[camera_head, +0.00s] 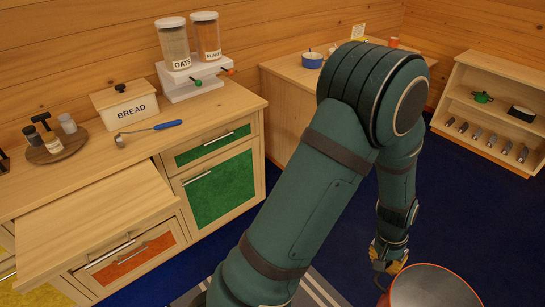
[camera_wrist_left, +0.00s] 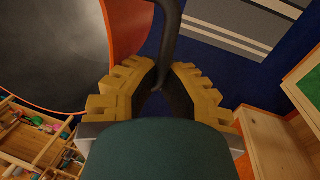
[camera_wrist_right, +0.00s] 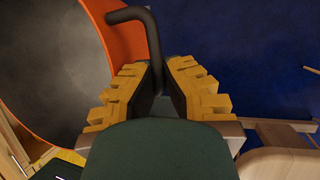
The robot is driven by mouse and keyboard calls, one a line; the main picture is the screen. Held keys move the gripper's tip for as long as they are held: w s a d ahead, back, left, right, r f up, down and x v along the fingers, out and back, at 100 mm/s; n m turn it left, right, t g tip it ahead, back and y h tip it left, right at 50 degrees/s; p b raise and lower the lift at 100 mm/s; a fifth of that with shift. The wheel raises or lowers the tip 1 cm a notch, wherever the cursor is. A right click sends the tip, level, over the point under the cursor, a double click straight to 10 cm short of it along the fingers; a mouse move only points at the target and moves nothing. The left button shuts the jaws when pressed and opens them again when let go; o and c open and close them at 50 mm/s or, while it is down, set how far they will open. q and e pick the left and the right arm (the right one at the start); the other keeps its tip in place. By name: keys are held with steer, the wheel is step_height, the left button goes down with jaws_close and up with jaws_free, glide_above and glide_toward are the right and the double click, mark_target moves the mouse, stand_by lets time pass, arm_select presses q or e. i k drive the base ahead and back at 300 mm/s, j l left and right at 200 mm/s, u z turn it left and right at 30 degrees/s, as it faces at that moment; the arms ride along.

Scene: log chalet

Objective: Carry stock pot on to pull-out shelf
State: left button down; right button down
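The stock pot (camera_head: 432,290), orange with a grey inside, is cut off at the bottom right of the head view. Its wall and a dark handle show in the left wrist view (camera_wrist_left: 128,35) and the right wrist view (camera_wrist_right: 112,35). My left gripper (camera_head: 388,266) is at the pot's side, its yellow fingers (camera_wrist_left: 168,68) shut around one handle. My right gripper (camera_wrist_right: 160,65) is shut around another handle; the head view does not show it. The pull-out shelf (camera_head: 90,220) is a bare wooden board extended from the left counter. The pot's base is hidden.
The left counter holds a bread box (camera_head: 125,105), a ladle (camera_head: 150,130), cereal dispensers (camera_head: 190,60) and a round tray of jars (camera_head: 57,148). An orange drawer (camera_head: 130,262) sits below the shelf. A low rack (camera_head: 490,105) stands at right. Blue floor lies between.

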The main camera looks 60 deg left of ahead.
mark_target(80, 216)
steer(key=u, duration=2.75)
steer(key=i+j, duration=1.2)
steer(key=j, duration=0.1)
